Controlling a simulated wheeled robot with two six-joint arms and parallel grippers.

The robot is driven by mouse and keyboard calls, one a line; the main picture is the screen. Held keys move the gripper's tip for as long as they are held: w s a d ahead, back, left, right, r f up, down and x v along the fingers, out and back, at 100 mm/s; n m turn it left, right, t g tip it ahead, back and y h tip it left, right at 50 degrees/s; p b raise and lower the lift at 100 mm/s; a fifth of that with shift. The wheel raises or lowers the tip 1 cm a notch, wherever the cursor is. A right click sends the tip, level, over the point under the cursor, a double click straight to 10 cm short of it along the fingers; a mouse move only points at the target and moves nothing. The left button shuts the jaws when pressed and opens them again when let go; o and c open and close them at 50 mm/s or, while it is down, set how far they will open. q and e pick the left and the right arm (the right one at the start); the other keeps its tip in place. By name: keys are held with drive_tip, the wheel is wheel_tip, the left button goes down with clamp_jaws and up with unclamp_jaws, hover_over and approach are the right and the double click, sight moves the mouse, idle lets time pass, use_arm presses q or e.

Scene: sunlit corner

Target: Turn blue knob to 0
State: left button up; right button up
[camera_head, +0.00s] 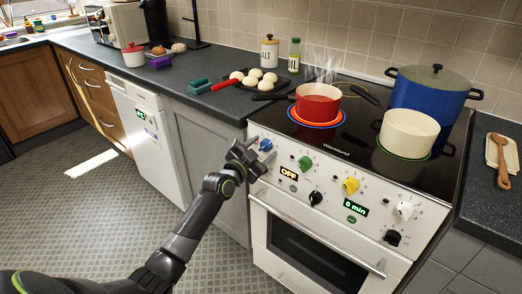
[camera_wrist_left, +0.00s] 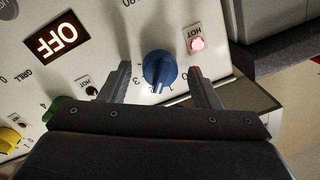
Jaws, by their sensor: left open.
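The blue knob (camera_head: 266,145) sits at the left end of the cooker's white front panel (camera_head: 328,178). My left gripper (camera_head: 250,154) is open in front of it. In the left wrist view, the blue knob (camera_wrist_left: 159,70) lies between the two spread fingers of the left gripper (camera_wrist_left: 161,67), with a gap on each side. Its grip ridge runs roughly up and down in that view. Small scale marks show around it, partly hidden by the gripper. A lit red "HOT" lamp (camera_wrist_left: 197,44) is beside the knob. My right gripper is not in view.
A steaming red pot (camera_head: 317,106) stands on the hob over an orange glowing ring. Green, black, yellow and white knobs line the panel to the right. A lit "OFF" display (camera_head: 289,173) is close by. The oven handle (camera_head: 318,236) sticks out below.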

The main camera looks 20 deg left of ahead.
use_arm(q)
drive_tip(key=c, duration=1)
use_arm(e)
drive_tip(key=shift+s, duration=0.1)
